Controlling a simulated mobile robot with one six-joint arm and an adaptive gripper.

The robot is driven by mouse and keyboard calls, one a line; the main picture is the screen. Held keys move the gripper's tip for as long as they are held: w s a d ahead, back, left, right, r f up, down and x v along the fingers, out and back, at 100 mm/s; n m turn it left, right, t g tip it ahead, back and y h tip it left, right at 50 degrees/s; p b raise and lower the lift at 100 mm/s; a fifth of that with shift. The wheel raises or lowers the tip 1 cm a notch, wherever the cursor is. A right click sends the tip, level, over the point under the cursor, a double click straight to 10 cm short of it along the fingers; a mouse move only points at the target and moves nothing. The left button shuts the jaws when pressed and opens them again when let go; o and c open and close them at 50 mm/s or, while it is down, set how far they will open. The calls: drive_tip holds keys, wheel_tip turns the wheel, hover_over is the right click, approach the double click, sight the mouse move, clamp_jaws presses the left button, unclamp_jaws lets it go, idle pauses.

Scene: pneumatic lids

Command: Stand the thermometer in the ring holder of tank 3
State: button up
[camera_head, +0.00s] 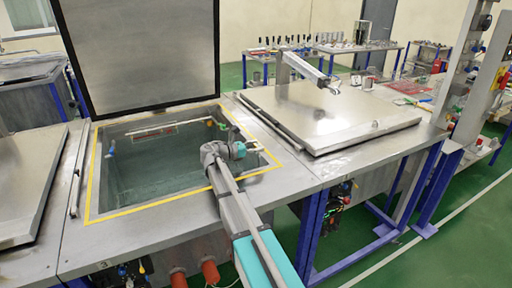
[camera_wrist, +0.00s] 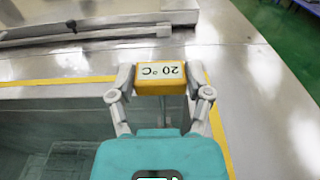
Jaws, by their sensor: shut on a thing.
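The thermometer is a yellow block (camera_wrist: 177,88) with a white "20 °C" label, upside down in the wrist view. My gripper (camera_wrist: 160,82) is shut on it, one finger on each side. In the head view my gripper (camera_head: 250,146) is over the right side of tank 3 (camera_head: 180,208), and the thermometer is not clear there. The "3" is on the tank's front. I cannot make out the ring holder for certain.
The raised lid (camera_head: 145,50) stands upright behind the tank. A closed lid (camera_head: 330,112) covers the tank to the right, with a metal arm above it. Another closed lid (camera_head: 30,185) is at the left. Small blue (camera_head: 111,147) and yellow-green fittings sit at the tank's inner walls.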

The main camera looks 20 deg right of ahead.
drive_tip(key=shift+f+b, duration=2.7)
drive_tip(key=shift+f, duration=0.1)
idle(0.7)
drive_tip(key=shift+s+f+b, duration=0.2)
drive_tip(key=shift+s+b, duration=0.1)
drive_tip(key=shift+b, duration=0.15)
